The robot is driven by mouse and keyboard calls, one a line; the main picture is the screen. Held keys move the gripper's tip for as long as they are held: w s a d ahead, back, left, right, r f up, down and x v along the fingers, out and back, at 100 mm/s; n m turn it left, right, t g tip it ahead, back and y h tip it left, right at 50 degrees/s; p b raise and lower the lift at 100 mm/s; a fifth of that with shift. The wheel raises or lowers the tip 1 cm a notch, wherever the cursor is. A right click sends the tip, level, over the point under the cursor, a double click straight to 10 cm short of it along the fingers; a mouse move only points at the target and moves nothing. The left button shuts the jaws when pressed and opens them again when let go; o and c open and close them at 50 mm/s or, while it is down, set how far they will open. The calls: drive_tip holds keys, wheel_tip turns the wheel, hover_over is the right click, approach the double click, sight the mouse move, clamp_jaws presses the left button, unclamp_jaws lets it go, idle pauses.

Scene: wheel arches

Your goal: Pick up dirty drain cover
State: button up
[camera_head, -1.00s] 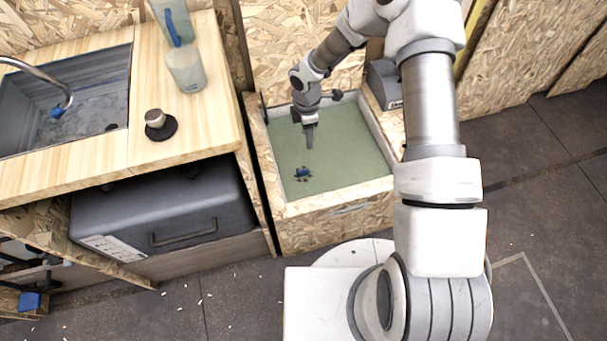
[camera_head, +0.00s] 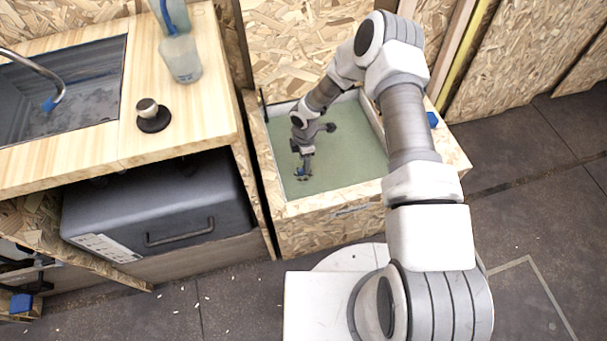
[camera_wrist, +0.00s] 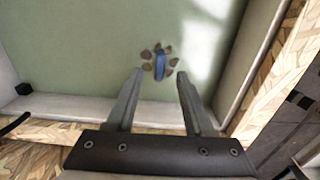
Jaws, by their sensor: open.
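The dirty drain cover (camera_wrist: 160,65) lies on the green floor of a shallow basin. It has a blue centre bar with several brown lobes around it. In the wrist view it sits just beyond my fingertips, between the lines of the two fingers. My gripper (camera_wrist: 160,72) is open with nothing between its fingers. In the head view my gripper (camera_head: 305,172) points down into the basin right at the drain cover (camera_head: 301,176), which it partly hides. I cannot tell the exact height between them.
The basin (camera_head: 340,206) has a raised wooden rim on its sides. A wooden counter (camera_head: 205,110) on the left carries a sink (camera_head: 75,95), a clear container (camera_head: 181,60) and a round knob-topped thing (camera_head: 151,112). A dark case (camera_head: 160,205) sits beneath.

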sight(302, 169)
drive_tip(key=f, duration=0.1)
drive_tip(key=f+b, duration=0.1)
drive_tip(key=f, duration=0.3)
drive_tip(key=shift+s+a+b, duration=0.1)
drive_tip(key=shift+a+b, duration=0.25)
clamp_jaws()
